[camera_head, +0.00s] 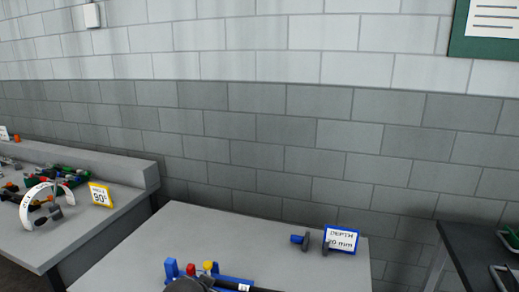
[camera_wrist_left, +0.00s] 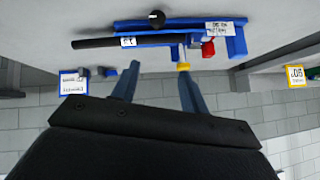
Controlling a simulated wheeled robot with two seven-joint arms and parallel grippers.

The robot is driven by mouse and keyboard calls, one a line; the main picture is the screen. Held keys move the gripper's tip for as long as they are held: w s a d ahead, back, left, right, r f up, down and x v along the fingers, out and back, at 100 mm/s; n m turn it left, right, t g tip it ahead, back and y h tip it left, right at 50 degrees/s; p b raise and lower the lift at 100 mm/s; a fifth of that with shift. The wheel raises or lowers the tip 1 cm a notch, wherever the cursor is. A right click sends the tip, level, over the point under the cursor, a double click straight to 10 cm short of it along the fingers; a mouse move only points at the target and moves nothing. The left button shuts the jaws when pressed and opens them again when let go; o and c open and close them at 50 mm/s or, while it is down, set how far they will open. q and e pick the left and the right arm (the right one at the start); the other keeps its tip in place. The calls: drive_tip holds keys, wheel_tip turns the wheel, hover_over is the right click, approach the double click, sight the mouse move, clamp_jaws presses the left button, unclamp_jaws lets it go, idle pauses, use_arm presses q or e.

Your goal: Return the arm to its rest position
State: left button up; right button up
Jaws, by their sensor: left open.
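My left gripper (camera_wrist_left: 157,78) shows in the left wrist view, with its two blue-grey fingers apart and nothing between them. That view is upside down. Beyond the fingers is a blue fixture (camera_wrist_left: 175,25) with a black bar (camera_wrist_left: 97,43), a red part (camera_wrist_left: 208,48) and a yellow part (camera_wrist_left: 183,67). One finger overlaps the picture near the yellow part; I cannot tell whether they touch. In the head view the blue fixture (camera_head: 235,282) is cut by the bottom edge. A dark rounded shape there is unclear. My right gripper is not in view.
The grey table (camera_head: 135,255) holds a blue-framed depth sign (camera_head: 341,239) and a small blue-and-grey part (camera_head: 300,240). Left is another bench (camera_head: 125,217) with a yellow sign (camera_head: 101,195) and tools. Right is a dark table (camera_head: 470,255). A block wall (camera_head: 260,130) stands behind.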

use_arm(q)
drive_tip(key=s+f+n+g, duration=0.1)
drive_tip(key=s+f+g, duration=0.2)
drive_tip(key=s+f, duration=0.8)
drive_tip(key=s+a+f+n+g, duration=0.1)
drive_tip(key=s+f+g, duration=0.3)
drive_tip(key=s+f, duration=0.8)
drive_tip(key=s, duration=0.7)
drive_tip(key=shift+a+f+n+h, duration=0.2)
drive_tip(key=shift+n+h, duration=0.1)
drive_tip(key=shift+n, duration=0.1)
drive_tip(key=shift+s, duration=0.1)
